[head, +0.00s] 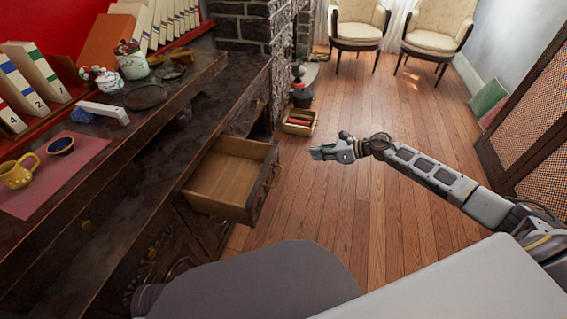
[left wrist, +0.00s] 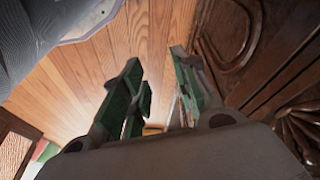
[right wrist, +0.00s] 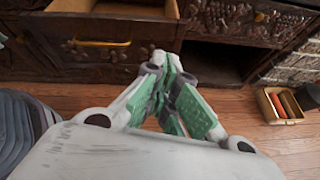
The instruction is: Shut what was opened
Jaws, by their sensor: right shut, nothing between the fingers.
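An open wooden drawer (head: 225,178) sticks out of the dark carved cabinet (head: 150,215) in the head view. It looks empty inside. Its front with a brass handle also shows in the right wrist view (right wrist: 100,44), at the upper left. My right gripper (head: 318,153) is to the right of the drawer front, apart from it, over the floor. Its fingers are closed together and empty in the right wrist view (right wrist: 172,110). My left gripper (left wrist: 160,95) shows only in its wrist view, with its fingers apart and nothing between them, near dark carved wood.
A wooden box (head: 299,122) with coloured items stands on the floor beyond the drawer. Two cream chairs (head: 358,22) stand at the back. Floor right of the drawer is clear.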

